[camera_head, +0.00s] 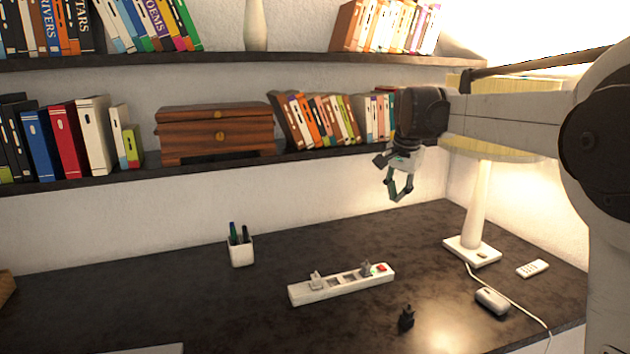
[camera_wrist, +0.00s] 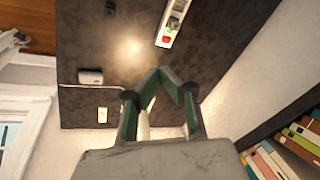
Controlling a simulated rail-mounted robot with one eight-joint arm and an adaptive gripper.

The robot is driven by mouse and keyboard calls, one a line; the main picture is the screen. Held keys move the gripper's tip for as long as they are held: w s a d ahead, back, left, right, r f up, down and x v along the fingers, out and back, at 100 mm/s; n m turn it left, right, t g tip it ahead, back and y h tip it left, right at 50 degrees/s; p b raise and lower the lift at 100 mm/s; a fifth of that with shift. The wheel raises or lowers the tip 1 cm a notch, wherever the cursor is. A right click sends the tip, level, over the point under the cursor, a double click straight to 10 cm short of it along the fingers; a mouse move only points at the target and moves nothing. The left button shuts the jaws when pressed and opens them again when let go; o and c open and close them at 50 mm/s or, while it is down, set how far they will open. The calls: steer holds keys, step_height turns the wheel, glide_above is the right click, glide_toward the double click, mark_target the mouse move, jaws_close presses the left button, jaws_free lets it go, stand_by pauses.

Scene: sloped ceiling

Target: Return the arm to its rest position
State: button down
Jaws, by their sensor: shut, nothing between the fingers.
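My gripper (camera_head: 401,190) hangs at the end of my arm, which reaches in from the right in the head view. It is in the air above the dark desk, in front of the bookshelves. Its fingers are shut and empty, with the tips together. In the wrist view my gripper (camera_wrist: 160,74) shows green fingers meeting at their tips, with the desk far beyond them. My arm crosses in front of the lamp's shade.
The dark desk (camera_head: 200,305) holds a power strip (camera_head: 320,288), a pen cup (camera_head: 241,250), a black plug (camera_head: 406,318), a white adapter (camera_head: 491,301), a remote (camera_head: 532,268) and a lamp (camera_head: 477,215). Shelves with books (camera_head: 322,120) and a wooden box (camera_head: 215,135) line the wall.

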steer(key=s+n+t, duration=0.2)
steer(key=s+n, duration=0.2)
steer(key=s, duration=1.7)
steer(key=s+f+n+t, duration=0.1)
steer(key=s+f+n, duration=0.1)
steer(key=s+f, duration=0.3)
steer(key=s+f+n+t, duration=0.1)
steer(key=s+f, duration=0.5)
steer(key=s, duration=0.8)
steer(key=shift+s+a+f+n, duration=0.15)
steer(key=shift+a+n, duration=0.25)
steer(key=shift+n, duration=0.2)
